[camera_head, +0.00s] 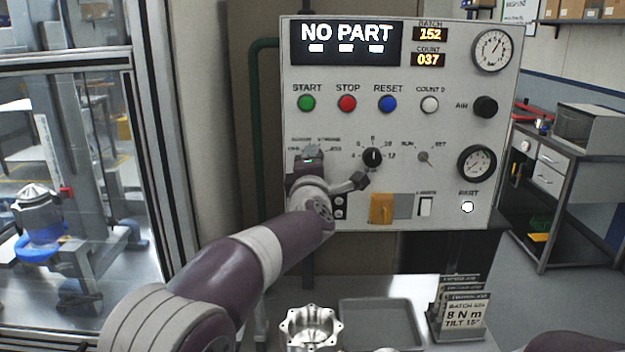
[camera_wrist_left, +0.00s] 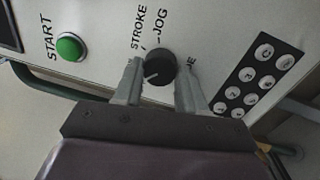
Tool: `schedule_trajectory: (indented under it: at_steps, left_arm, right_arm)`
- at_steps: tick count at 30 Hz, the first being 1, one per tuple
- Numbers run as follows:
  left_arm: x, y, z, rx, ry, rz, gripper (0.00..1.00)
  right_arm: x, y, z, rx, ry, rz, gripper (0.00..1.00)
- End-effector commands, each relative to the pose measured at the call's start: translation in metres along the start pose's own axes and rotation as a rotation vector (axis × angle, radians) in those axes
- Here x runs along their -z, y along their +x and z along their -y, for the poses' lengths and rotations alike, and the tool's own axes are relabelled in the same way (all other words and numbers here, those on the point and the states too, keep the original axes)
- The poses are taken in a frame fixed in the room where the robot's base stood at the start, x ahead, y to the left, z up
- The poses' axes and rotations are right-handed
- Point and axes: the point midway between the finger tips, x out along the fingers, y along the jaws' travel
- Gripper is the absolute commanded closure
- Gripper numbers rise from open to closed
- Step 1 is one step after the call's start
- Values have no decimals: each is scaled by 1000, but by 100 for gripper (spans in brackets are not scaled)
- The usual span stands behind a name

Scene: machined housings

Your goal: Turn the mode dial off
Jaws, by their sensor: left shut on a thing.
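The black mode dial (camera_wrist_left: 160,66) is on the pale panel, with STROKE and JOG printed beside it in the left wrist view. A light mark on its face points to the lower left of that view. The label there is hidden by my finger. My left gripper (camera_wrist_left: 159,82) has one finger on each side of the dial and is shut on it. In the head view my left gripper (camera_head: 310,153) reaches the left of the panel and hides the dial and part of its labels. My right gripper is not in view.
The panel (camera_head: 455,128) also has a green START button (camera_head: 306,103), a red STOP button (camera_head: 347,103) and a numbered black knob (camera_head: 372,157) close to my left gripper. A keypad (camera_wrist_left: 257,78) lies beside the dial. A grey tray (camera_head: 382,312) and metal housing (camera_head: 310,328) are below.

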Motion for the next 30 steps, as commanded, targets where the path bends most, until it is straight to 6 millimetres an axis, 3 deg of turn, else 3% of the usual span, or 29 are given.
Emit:
schedule_trajectory:
  at_steps: [3, 12, 30]
  left_arm:
    - [0, 0, 4, -6, -91, -8, 90]
    - [0, 0, 2, -13, -272, -23, 90]
    - [-1, 0, 1, -16, -363, -31, 90]
  right_arm:
    - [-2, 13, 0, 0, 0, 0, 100]
    - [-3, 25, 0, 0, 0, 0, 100]
    - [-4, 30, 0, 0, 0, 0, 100]
